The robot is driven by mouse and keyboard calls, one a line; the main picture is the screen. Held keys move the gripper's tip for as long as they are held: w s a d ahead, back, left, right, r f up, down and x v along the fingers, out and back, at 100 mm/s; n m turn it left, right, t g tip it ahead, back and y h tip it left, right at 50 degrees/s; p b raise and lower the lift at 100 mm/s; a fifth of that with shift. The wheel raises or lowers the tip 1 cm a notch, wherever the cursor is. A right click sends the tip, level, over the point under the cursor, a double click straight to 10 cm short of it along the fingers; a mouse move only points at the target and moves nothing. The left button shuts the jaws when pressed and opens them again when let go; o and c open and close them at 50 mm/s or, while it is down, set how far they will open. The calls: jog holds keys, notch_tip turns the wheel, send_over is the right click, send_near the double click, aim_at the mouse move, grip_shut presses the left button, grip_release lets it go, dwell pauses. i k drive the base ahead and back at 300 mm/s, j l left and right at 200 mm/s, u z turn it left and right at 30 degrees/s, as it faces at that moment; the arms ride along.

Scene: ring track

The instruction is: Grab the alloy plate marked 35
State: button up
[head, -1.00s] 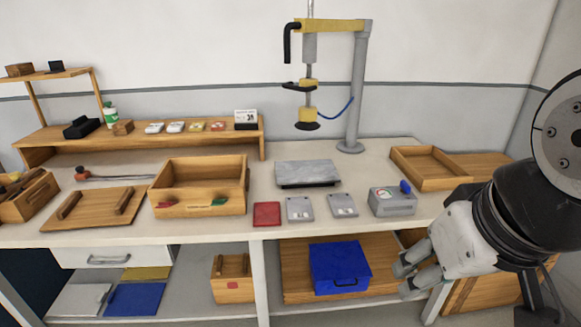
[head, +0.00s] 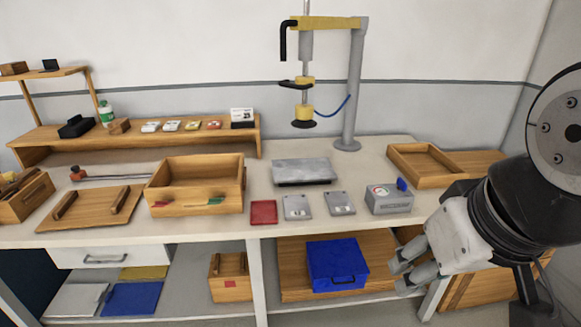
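Two small grey metal plates lie side by side near the front edge of the bench: a left grey plate (head: 297,207) and a right grey plate (head: 340,204). Each has a small mark, too small to read, so I cannot tell which is 35. A red plate (head: 263,212) lies just left of them. My gripper (head: 402,276) is at the lower right, in front of the bench and below its top, apart from the plates. Its fingers point left and look apart, with nothing seen between them.
A grey box with a dial (head: 389,199) stands right of the plates, near my arm. A larger grey slab (head: 303,171) lies behind them under a yellow-armed press (head: 350,85). Wooden trays (head: 195,205) stand left and right (head: 425,178). A blue box (head: 336,265) sits on the lower shelf.

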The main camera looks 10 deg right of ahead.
aim_at(339, 202)
jog(key=i+j+z, duration=0.3)
jog(key=i+j, duration=0.15)
jog(key=i+j+z, duration=0.3)
jog(key=i+j, duration=0.3)
